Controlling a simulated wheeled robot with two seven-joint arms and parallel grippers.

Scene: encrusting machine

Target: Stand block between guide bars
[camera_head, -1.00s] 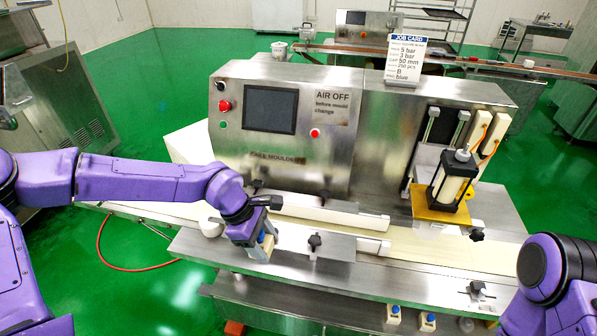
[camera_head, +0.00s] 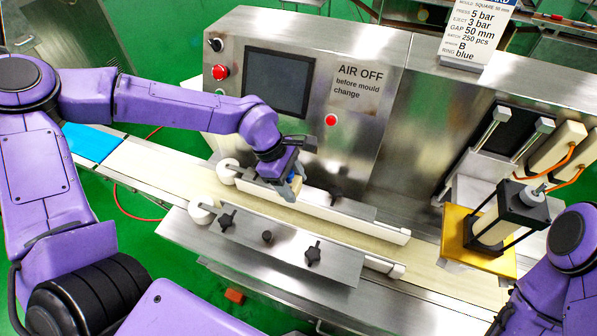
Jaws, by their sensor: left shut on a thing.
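My left gripper (camera_head: 292,190) is over the conveyor, shut on a small block (camera_head: 296,185). Little of the block shows; a pale part appears between the fingers and the rest is hidden. The far guide bar (camera_head: 372,226), a long white rail, runs under and right of the gripper. The near guide bar (camera_head: 382,265) is mostly under a metal plate, with its white right end showing. The fingertips are by the far bar; I cannot tell whether the block touches the belt. My right arm is at the right edge, its gripper out of view.
The cream belt (camera_head: 430,260) is clear between the bars toward the press (camera_head: 497,222) on its yellow plate (camera_head: 459,232). Black knobs (camera_head: 313,255) stand up from the near plate (camera_head: 335,262). The control cabinet (camera_head: 350,120) rises behind. A blue sheet (camera_head: 90,143) lies at left.

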